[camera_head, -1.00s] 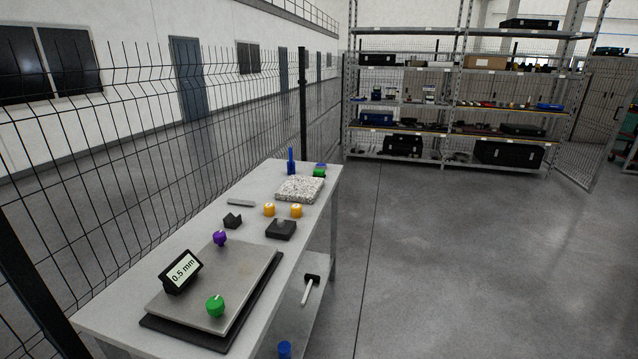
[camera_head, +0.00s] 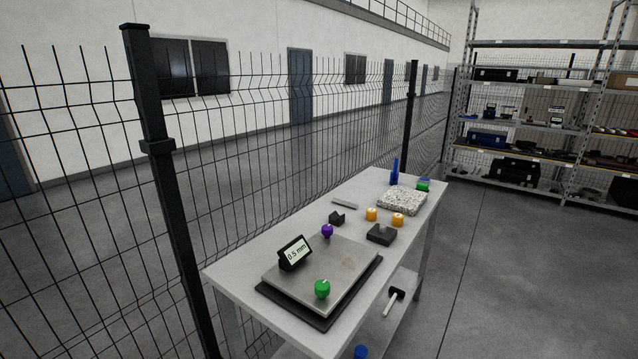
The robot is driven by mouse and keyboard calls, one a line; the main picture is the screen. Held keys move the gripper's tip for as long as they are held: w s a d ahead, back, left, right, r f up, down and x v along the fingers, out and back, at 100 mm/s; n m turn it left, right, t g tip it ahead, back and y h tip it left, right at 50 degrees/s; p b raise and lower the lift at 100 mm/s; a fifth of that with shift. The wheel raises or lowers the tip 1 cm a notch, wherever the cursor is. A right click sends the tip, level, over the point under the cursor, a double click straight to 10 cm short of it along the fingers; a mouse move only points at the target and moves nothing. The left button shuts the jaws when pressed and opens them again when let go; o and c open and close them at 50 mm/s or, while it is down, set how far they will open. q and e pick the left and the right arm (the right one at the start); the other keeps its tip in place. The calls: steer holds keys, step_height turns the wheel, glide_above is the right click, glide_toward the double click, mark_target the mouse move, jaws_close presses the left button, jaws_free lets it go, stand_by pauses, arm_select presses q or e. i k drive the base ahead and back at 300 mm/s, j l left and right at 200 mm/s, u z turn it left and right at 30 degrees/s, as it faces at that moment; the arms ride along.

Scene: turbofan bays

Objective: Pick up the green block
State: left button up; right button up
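A small green block (camera_head: 422,187) lies at the far end of the workbench (camera_head: 237,282), behind a speckled granite slab (camera_head: 402,202). A blue piece lies on or against it; I cannot tell which. A rounded green knob-like piece (camera_head: 322,288) sits on the near part of a grey metal plate (camera_head: 345,262). Neither of my grippers is in view.
On the bench are a display reading 0.5 mm (camera_head: 294,253), a purple knob (camera_head: 327,231), two orange pieces (camera_head: 371,214), a black block (camera_head: 381,234) and an upright blue piece (camera_head: 394,173). A mesh fence (camera_head: 250,150) runs behind. Floor at right (camera_head: 530,270) is clear.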

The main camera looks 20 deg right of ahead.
mark_target(421, 186)
steer(key=i+l+u, duration=0.15)
steer(key=l, duration=0.3)
steer(key=i+l+u, duration=0.15)
steer(key=l, duration=0.3)
steer(key=i+l+u, duration=0.2)
steer(key=l, duration=0.25)
steer(key=k+j, duration=0.05)
steer(key=k, duration=0.05)
